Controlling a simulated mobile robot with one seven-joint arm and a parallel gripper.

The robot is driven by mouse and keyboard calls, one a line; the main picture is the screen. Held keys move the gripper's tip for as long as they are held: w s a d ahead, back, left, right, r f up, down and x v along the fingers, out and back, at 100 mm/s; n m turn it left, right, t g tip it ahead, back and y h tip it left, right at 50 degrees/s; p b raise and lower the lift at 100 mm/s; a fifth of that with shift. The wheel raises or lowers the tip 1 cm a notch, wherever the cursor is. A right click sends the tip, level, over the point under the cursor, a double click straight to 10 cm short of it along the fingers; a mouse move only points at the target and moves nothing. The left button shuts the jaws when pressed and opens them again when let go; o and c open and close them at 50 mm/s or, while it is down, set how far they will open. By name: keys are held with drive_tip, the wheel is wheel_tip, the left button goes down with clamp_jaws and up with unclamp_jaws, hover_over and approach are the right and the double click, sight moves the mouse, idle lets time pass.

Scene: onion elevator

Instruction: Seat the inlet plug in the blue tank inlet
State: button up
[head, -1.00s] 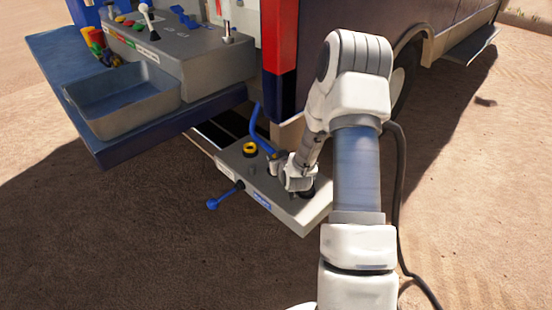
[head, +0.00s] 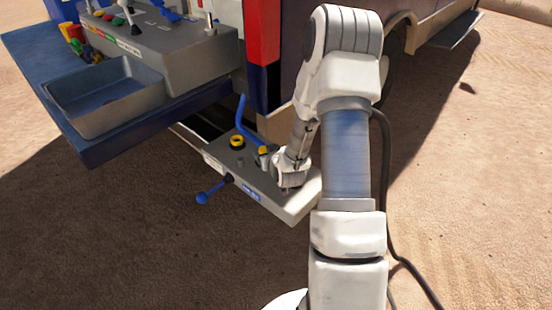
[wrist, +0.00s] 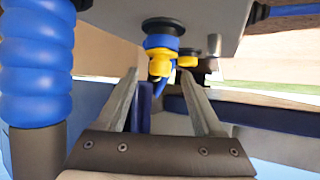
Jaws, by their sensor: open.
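My gripper (wrist: 160,88) is open in the wrist view, its two fingers apart with no object held between them. A blue and yellow fitting (wrist: 160,52) shows just past the fingertips, against the face of a grey box (wrist: 210,18). I cannot tell whether it is the inlet plug or how deep it sits. In the head view, the grey panel (head: 218,160) carries a yellow ring (head: 237,142) with a dark centre and a yellow piece (head: 263,149) beside my wrist. My fingertips are hidden there. I cannot pick out the blue tank inlet for certain.
A ribbed blue hose or column (wrist: 38,60) stands close at the left of the wrist view. In the head view, a blue lever (head: 212,190) sticks out from the panel's front. A grey basin (head: 105,95) and control box stand at upper left. Open sand lies in front.

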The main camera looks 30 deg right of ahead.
drive_tip(key=p+v, duration=0.4)
drive_tip(key=v, duration=0.7)
drive_tip(key=shift+r, duration=0.4)
drive_tip(key=p+v, duration=0.2)
drive_tip(key=p, duration=0.5)
drive_tip(key=shift+s+f, duration=0.15)
drive_tip(key=shift+s, duration=0.1)
drive_tip(key=shift+f, duration=0.1)
